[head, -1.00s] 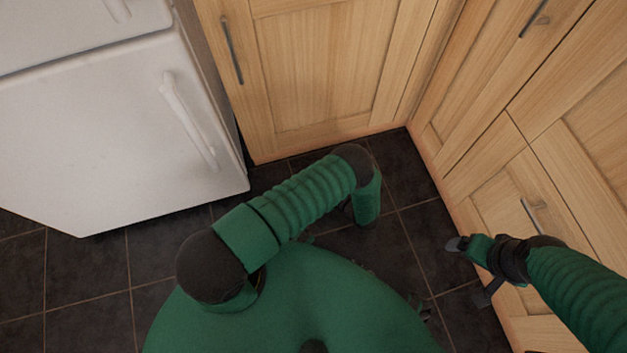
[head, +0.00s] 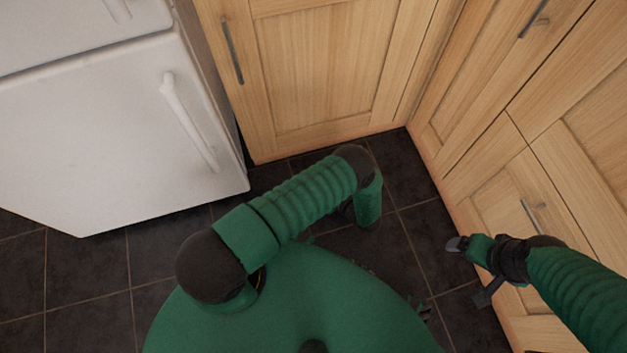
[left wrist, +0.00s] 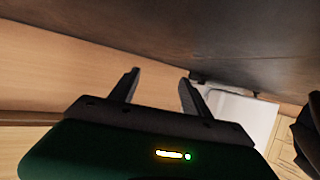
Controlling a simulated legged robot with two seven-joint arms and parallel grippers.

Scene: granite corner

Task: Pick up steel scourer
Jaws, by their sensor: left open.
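I cannot make out a steel scourer in either view. My left arm reaches over the dark floor in the head view, and its forearm and my green body hide its gripper there. In the left wrist view my left gripper (left wrist: 160,77) is open, its two dark fingers apart with nothing visible between them. My right gripper (head: 469,270) is by the right-hand cabinets in the head view, its fingers spread and empty.
A white fridge (head: 100,130) stands at the left. Wooden cabinets (head: 325,70) meet in a corner, with more cabinet fronts (head: 580,160) along the right. Dark tiled floor (head: 425,235) shows between them. The fridge also appears in the left wrist view (left wrist: 240,112).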

